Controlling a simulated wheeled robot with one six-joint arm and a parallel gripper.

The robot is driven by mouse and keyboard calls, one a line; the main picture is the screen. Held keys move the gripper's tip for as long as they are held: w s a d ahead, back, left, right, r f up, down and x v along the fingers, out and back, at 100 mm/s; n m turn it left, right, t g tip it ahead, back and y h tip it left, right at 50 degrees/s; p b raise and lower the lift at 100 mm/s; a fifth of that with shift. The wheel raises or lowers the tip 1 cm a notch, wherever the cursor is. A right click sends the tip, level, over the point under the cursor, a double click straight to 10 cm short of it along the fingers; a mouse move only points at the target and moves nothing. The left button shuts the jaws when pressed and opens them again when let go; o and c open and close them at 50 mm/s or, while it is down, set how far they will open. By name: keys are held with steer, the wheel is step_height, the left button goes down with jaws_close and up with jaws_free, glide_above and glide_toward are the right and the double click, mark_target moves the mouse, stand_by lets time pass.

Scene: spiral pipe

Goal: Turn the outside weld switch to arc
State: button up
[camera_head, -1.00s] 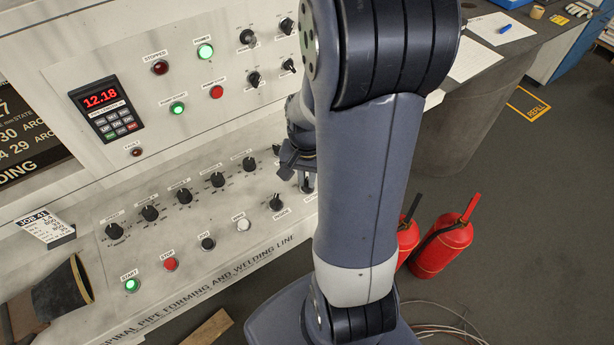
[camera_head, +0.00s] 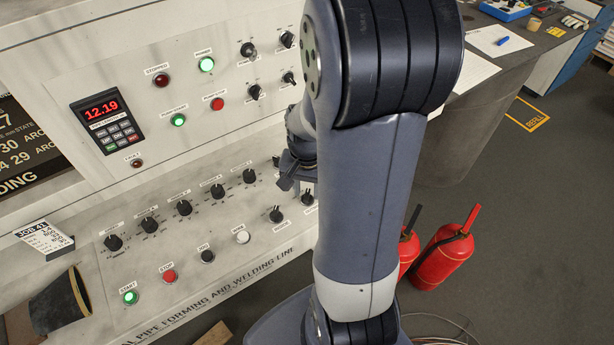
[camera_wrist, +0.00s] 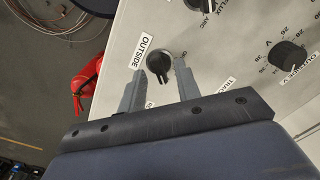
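The outside weld switch (camera_wrist: 158,68) is a black rotary knob beside the label OUTSIDE in the wrist view. Its pale pointer mark faces toward my gripper's side. In the head view the switch (camera_head: 307,198) shows just left of my arm, partly hidden. My gripper (camera_wrist: 160,80) is open in the wrist view, its two grey fingers apart on either side of the knob's near side. I cannot tell whether they touch it or how far above the panel they are. My gripper (camera_head: 282,174) also shows in the head view, over the right end of the lower panel, mostly hidden by my arm.
The inside knob (camera_head: 276,215) is left of the outside switch. A row of dial knobs (camera_head: 183,208) lies behind it. The lit start button (camera_head: 130,297) and stop button (camera_head: 169,276) are at front left. Fire extinguishers (camera_head: 443,258) stand on the floor right of the panel.

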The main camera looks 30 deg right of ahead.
mark_target(307, 194)
step_height(307, 194, up, 10)
stand_by(0.4)
stand_by(0.4)
step_height(307, 194, down, 11)
steer(key=shift+r, duration=0.15)
steer(key=shift+r, duration=0.1)
stand_by(0.6)
